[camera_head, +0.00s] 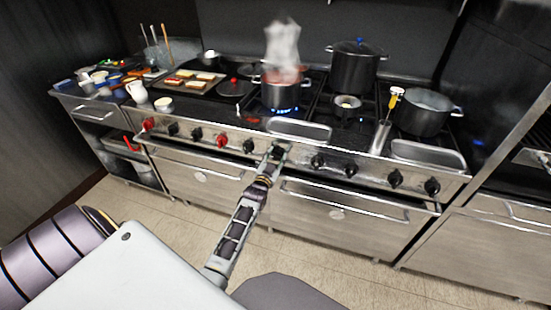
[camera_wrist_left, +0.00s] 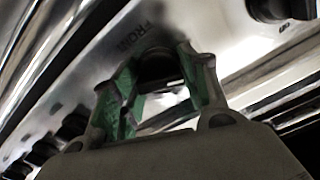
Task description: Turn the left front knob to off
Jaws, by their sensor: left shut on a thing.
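The stove's front panel (camera_head: 333,160) carries a row of knobs. My left gripper (camera_head: 276,153) reaches the panel near its middle, below a steaming pot (camera_head: 281,92) with blue flame under it. In the left wrist view, the two green-padded fingers of my left gripper (camera_wrist_left: 160,88) are shut on a dark knob (camera_wrist_left: 157,66), one finger on each side. Lettering that seems to read FRONT is printed on the panel beside this knob. The fingers partly hide the knob, and its pointer angle cannot be told. My right gripper is in neither view.
A black knob (camera_head: 248,146) is close to the left of my gripper, and another black knob (camera_head: 317,161) is to its right. A lidded pot (camera_head: 356,66) and an open pot (camera_head: 425,112) stand on the stove. Oven handles (camera_head: 345,200) protrude below the panel. The floor in front is clear.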

